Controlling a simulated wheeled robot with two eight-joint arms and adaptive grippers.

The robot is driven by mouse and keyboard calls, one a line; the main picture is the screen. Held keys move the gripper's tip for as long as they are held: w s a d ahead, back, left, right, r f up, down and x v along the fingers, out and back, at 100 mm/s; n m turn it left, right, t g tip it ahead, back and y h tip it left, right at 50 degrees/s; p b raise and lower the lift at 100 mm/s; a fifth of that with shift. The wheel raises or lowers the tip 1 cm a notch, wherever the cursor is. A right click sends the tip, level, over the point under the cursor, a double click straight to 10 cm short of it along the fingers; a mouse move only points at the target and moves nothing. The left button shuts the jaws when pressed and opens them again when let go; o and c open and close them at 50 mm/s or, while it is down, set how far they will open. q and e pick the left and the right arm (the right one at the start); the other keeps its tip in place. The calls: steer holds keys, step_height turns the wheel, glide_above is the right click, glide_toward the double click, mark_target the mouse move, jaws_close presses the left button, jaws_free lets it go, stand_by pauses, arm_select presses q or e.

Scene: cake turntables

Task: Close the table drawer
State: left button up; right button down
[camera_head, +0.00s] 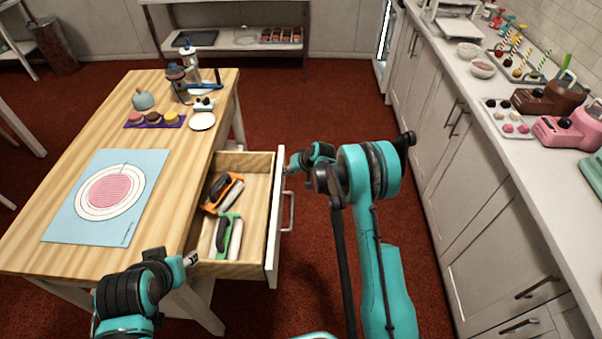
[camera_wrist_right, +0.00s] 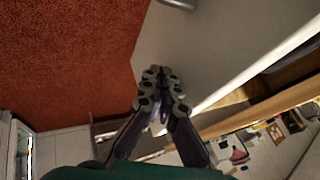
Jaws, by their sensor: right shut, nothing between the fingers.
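The wooden table (camera_head: 140,85) has its drawer (camera_head: 257,190) pulled out on the right side. The drawer's white front panel (camera_head: 274,240) carries a metal handle (camera_head: 288,212) on its outer face. My right gripper (camera_head: 291,163) is shut and empty at the far end of that panel, on its outer side. In the right wrist view the closed fingertips (camera_wrist_right: 160,72) show in front of the panel (camera_wrist_right: 215,45), with part of the handle (camera_wrist_right: 178,3) at the top. I cannot tell whether they touch it. My left gripper (camera_head: 190,260) is by the table's near right corner; its opening is unclear.
The drawer holds an orange-and-black tool (camera_head: 221,190) and a green-handled tool (camera_head: 228,237). A blue mat (camera_head: 150,165), purple tray (camera_head: 155,124) and white plate (camera_head: 202,121) lie on the table. Red floor separates the drawer from the cabinets (camera_head: 465,190) on the right.

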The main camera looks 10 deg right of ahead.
steer(key=w+a, duration=0.3)
steer(key=a, duration=1)
steer(key=shift+w, duration=0.4)
steer(key=shift+b, duration=0.3)
